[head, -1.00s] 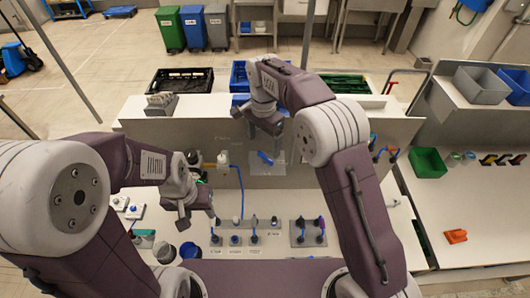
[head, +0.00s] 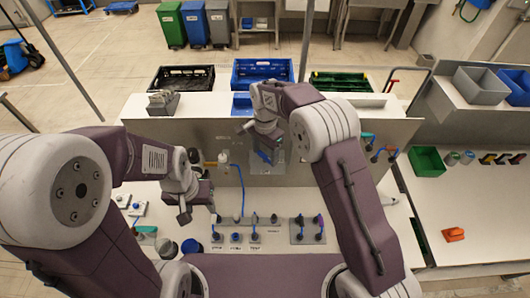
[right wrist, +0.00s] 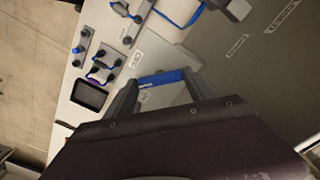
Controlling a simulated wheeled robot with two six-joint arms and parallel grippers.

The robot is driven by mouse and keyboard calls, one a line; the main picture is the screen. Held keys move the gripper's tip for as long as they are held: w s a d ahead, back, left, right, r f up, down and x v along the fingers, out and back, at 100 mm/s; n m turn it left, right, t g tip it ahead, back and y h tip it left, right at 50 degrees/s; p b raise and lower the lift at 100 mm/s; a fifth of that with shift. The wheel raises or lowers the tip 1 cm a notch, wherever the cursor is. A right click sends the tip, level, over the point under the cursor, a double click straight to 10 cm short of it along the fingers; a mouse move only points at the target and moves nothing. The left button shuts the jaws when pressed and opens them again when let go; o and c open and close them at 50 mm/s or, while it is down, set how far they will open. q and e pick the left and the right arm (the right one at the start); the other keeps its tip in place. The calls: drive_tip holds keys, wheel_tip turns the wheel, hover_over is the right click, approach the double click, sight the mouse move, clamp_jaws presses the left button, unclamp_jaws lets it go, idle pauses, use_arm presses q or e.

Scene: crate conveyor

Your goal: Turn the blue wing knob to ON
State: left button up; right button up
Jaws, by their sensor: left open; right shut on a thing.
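The blue wing knob (head: 263,157) is on a pale plate (head: 268,169) on the grey upright panel, partly hidden by my right gripper (head: 266,148). In the right wrist view the knob is a blue bar (right wrist: 162,78) between the two fingers of my right gripper (right wrist: 163,88), which is shut on it. A small label (right wrist: 138,58) is beside it, its lettering hard to read. Where the knob points relative to ON cannot be told. My left gripper (head: 198,208) is open and empty, over the table left of the knob.
Plates with several small switches and plugs (head: 236,230) lie on the table below the panel (head: 215,135). A blue cable (head: 241,187) runs down from the panel. Black, blue (head: 262,72) and green crates stand behind it. Cups (head: 190,247) stand at front left.

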sight(265, 155)
drive_tip(key=n, duration=0.4)
drive_tip(key=shift+r+p, duration=0.1)
drive_tip(key=shift+p, duration=0.2)
drive_tip(key=shift+n, duration=2.3)
drive_tip(key=o, duration=1.4)
wheel_tip(265, 155, up, 9)
drive_tip(key=shift+b, duration=1.15)
